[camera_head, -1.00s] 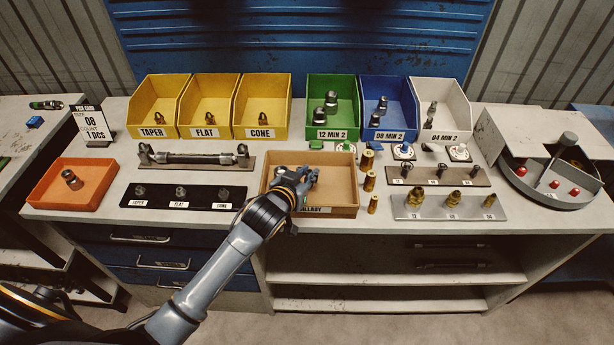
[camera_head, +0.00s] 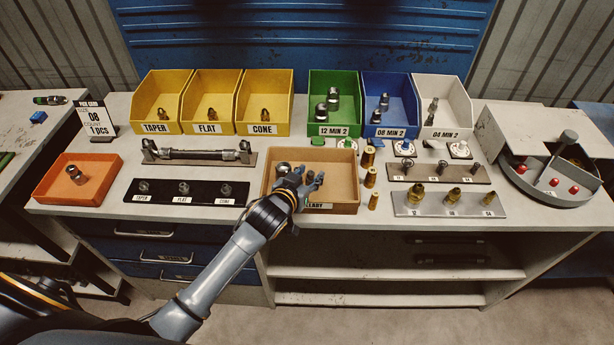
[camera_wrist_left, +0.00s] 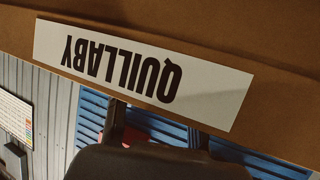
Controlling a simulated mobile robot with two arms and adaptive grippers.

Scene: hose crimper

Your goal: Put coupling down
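My left gripper (camera_head: 312,180) is over the front part of the brown tray (camera_head: 345,207) labelled QUILLABY. Its fingers are small and dark here, and I cannot tell how far apart they are or whether anything is between them. A dark blurred shape covers the bottom, and no coupling shows there. My right gripper is in neither view.
Brass sleeves (camera_head: 370,178) stand close to the tray's right side. A black holder (camera_head: 160,199) and a hose assembly (camera_head: 195,155) lie to its left. An orange tray (camera_head: 55,195) with a metal fitting is at far left. Coloured bins (camera_head: 265,129) line the back.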

